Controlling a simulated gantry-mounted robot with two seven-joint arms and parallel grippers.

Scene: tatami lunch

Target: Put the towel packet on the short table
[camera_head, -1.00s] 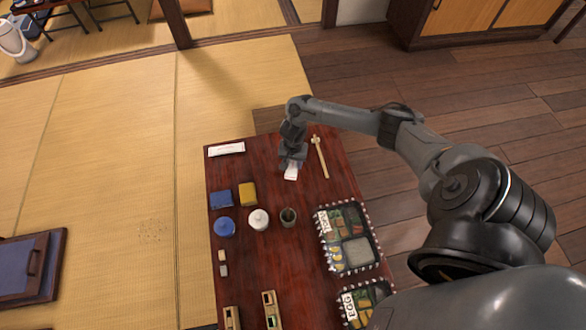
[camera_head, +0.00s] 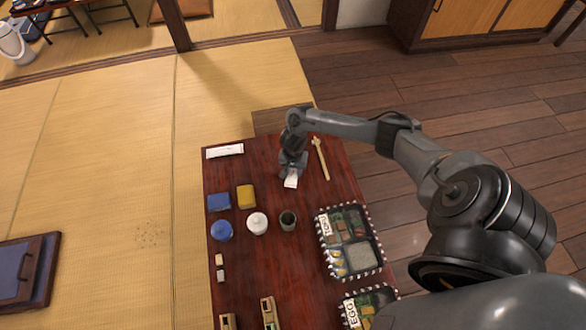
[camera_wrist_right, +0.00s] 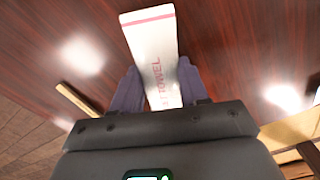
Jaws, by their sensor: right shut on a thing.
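The towel packet (camera_wrist_right: 152,50) is a white flat packet with pink lettering reading TOWEL and a red stripe near its end. My right gripper (camera_wrist_right: 157,88) is shut on it, one finger on each side, in the right wrist view. In the head view the packet (camera_head: 291,181) shows as a small white piece below my right gripper (camera_head: 291,170), over the far part of the dark red table (camera_head: 270,175). I cannot tell whether the packet touches the table top. My left gripper is not in view.
On the table are another long white packet (camera_head: 225,151), wooden tongs (camera_head: 320,158), a blue box (camera_head: 219,202), a yellow box (camera_head: 246,196), a blue pot (camera_head: 222,230), a white pot (camera_head: 257,223), a dark cup (camera_head: 288,221) and bento trays (camera_head: 361,259). Tatami lies left.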

